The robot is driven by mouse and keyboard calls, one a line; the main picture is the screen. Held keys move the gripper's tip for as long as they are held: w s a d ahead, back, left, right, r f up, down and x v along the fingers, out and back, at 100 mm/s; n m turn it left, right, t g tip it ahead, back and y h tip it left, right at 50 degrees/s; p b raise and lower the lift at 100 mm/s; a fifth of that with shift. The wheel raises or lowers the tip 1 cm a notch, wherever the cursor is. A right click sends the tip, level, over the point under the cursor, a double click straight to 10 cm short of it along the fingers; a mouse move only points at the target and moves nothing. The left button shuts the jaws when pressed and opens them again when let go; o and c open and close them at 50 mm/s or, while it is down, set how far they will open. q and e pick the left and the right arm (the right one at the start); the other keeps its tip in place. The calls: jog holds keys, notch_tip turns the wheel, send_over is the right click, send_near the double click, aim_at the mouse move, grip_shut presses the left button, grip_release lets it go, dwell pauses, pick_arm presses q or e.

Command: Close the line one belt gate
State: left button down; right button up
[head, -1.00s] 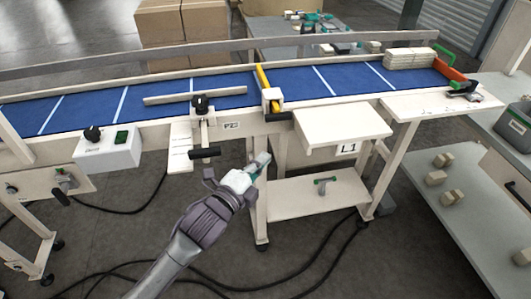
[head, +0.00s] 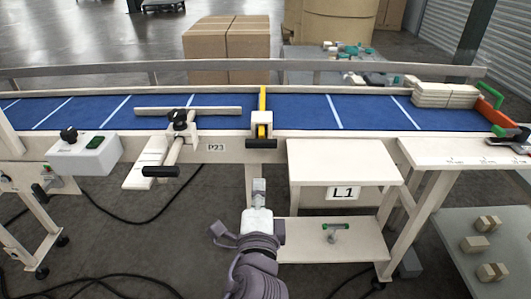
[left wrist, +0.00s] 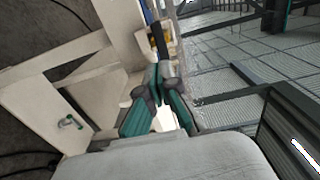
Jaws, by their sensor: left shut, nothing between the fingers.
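The belt gate (head: 262,102) is a yellow bar on a white housing at the near edge of the blue belt (head: 365,115). The bar reaches across the belt in the head view; I cannot tell whether it lies down on it. A black handle (head: 262,143) sticks out below the housing. My left gripper (head: 259,183) is shut and empty, below and apart from the handle in the picture, pointing toward it. Its teal fingers show in the left wrist view (left wrist: 157,75), with a small yellow part beyond them. My right gripper is not in view.
A second black-handled clamp (head: 160,171) and a control box (head: 88,155) sit left of the gate. A white shelf (head: 342,160) above an L1 label juts out right of my gripper. Stacked pale blocks (head: 445,95) lie at the belt's right end.

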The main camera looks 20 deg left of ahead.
aim_at(260, 145)
pick_arm(q)
jog(key=p+x, duration=0.2)
jog(key=x, duration=0.9)
jog(key=shift+w, duration=0.15)
jog(key=shift+w+a, duration=0.1)
jog(key=shift+w, duration=0.3)
jog(key=shift+f, duration=0.1)
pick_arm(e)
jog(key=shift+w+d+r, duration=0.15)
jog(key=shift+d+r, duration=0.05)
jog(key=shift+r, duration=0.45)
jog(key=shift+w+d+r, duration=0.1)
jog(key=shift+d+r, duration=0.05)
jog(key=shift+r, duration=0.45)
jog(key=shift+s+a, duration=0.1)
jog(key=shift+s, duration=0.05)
pick_arm(q)
jog(key=x, duration=0.3)
jog(key=shift+s+r, duration=0.15)
jog(key=shift+r, duration=0.2)
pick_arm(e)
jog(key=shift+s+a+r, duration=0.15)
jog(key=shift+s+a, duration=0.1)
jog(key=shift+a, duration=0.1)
pick_arm(q)
jog(key=shift+p, duration=0.35)
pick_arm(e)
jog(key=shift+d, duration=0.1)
